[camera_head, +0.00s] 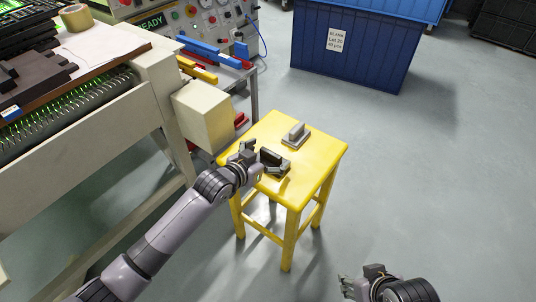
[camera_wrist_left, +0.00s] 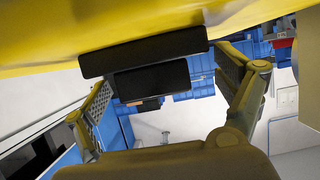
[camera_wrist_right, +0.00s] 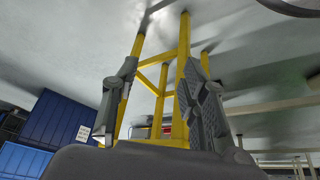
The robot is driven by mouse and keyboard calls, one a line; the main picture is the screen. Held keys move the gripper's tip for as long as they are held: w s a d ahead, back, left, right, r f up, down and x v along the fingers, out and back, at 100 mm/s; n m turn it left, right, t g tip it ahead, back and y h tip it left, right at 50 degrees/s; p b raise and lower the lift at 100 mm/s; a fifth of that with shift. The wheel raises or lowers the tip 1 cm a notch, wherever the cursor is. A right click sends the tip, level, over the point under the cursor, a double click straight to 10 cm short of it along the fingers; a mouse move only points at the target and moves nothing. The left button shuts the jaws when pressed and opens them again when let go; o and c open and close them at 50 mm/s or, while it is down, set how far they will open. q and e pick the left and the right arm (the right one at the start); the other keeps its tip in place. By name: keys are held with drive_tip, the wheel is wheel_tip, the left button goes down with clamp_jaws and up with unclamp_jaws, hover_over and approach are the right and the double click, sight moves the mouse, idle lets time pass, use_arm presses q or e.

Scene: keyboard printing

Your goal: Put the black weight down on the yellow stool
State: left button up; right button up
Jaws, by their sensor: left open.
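The black weight (camera_head: 273,157) is on the yellow stool (camera_head: 322,152), near the left part of its seat. In the left wrist view the weight (camera_wrist_left: 150,76) shows as a dark wide slab and a narrower block, against the stool's yellow seat (camera_wrist_left: 40,52). My left gripper (camera_head: 262,158) is open around the weight, its fingers (camera_wrist_left: 172,82) standing apart on either side with gaps. My right gripper (camera_head: 348,288) is low at the bottom right of the head view. In its wrist view the fingers (camera_wrist_right: 160,66) are apart and empty, facing the stool legs.
A grey metal piece with a handle (camera_head: 296,136) sits on the stool toward the back. A beige machine (camera_head: 203,116) stands close on the left. A blue bin (camera_head: 350,50) is behind. The floor right of the stool (camera_head: 420,170) is clear.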

sight(267, 154)
use_arm(q)
drive_tip(key=shift+r, duration=0.2)
drive_tip(key=p+v, duration=0.1)
drive_tip(key=v, duration=0.3)
drive_tip(key=shift+r+p, duration=0.1)
drive_tip(key=shift+p, duration=0.25)
drive_tip(key=p+v, duration=0.1)
drive_tip(key=v, duration=0.6)
drive_tip(key=shift+s+a+p, duration=0.25)
drive_tip(key=shift+s+p, duration=0.1)
use_arm(e)
drive_tip(key=shift+s+d+f+g, duration=0.25)
drive_tip(key=shift+s+f+g, duration=0.45)
use_arm(q)
drive_tip(key=s+a+f+n+g+y, duration=0.1)
drive_tip(key=s+a+f, duration=0.3)
drive_tip(key=s, duration=0.4)
drive_tip(key=s+a+f+n+g+y, duration=0.2)
drive_tip(key=s+a+f+g+y, duration=0.2)
drive_tip(key=s, duration=0.4)
drive_tip(key=s+a+f+n+g+y, duration=0.2)
drive_tip(key=s+a+f, duration=0.2)
drive_tip(key=s, duration=0.4)
drive_tip(key=shift+s+a+f+g, duration=0.25)
drive_tip(key=shift+a+g, duration=0.15)
drive_tip(key=shift+a, duration=0.35)
